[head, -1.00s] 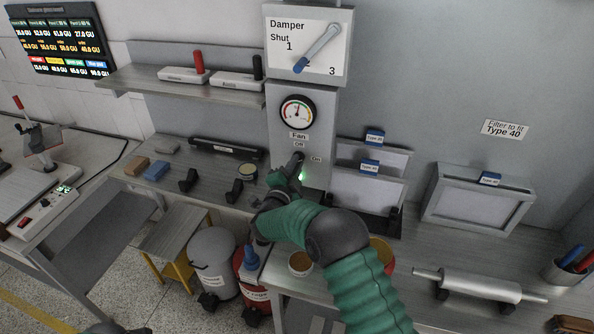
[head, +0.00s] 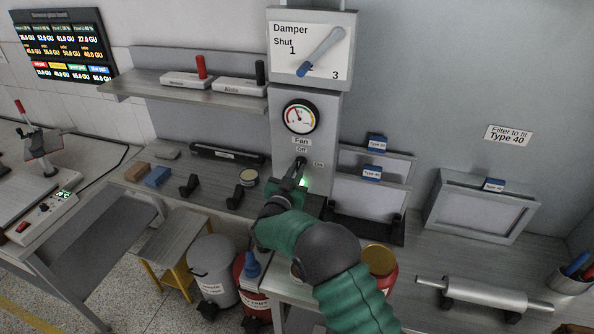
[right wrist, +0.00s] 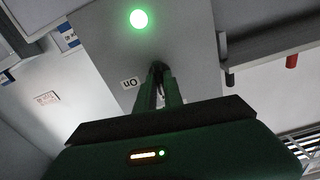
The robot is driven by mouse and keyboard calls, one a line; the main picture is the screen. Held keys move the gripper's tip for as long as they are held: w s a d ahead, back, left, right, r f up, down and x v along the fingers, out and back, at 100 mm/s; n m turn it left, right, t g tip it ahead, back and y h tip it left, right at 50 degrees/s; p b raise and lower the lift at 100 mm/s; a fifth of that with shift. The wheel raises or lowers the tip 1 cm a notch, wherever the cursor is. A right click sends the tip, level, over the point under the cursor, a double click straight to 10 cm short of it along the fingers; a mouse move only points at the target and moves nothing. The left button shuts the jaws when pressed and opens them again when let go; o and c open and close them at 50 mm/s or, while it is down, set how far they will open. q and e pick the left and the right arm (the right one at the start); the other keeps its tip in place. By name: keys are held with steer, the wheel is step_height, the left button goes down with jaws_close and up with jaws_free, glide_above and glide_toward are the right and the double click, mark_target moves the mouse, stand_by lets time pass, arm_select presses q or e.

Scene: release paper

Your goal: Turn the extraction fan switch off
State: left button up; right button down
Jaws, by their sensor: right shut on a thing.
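The fan switch (head: 301,161) is a small dark lever on the grey column, just below the "Off" label (head: 301,149). The "On" label (head: 319,164) is to its right. My right gripper (head: 298,174) reaches up to the lever and is shut on it. In the right wrist view, the fingers (right wrist: 160,82) close around the dark switch (right wrist: 157,67), next to the "On" label (right wrist: 130,83). A green lamp (head: 304,183) glows beside the gripper and shows bright in the right wrist view (right wrist: 139,19). My left gripper is not in view.
Above the switch are a round gauge (head: 300,116) and the damper panel (head: 312,48) with its blue-tipped lever. Filter frames (head: 370,200) stand to the right. A shelf (head: 180,88) and a bench with small parts lie to the left.

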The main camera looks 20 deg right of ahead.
steer(key=shift+s+a+f+n, duration=0.1)
steer(key=shift+a+f+n, duration=0.05)
steer(key=shift+f+n, duration=0.45)
steer(key=c, duration=1.6)
jaws_free()
steer(key=shift+r, duration=0.1)
steer(key=shift+c, duration=0.2)
steer(key=shift+o, duration=0.9)
steer(key=shift+w+r, duration=0.2)
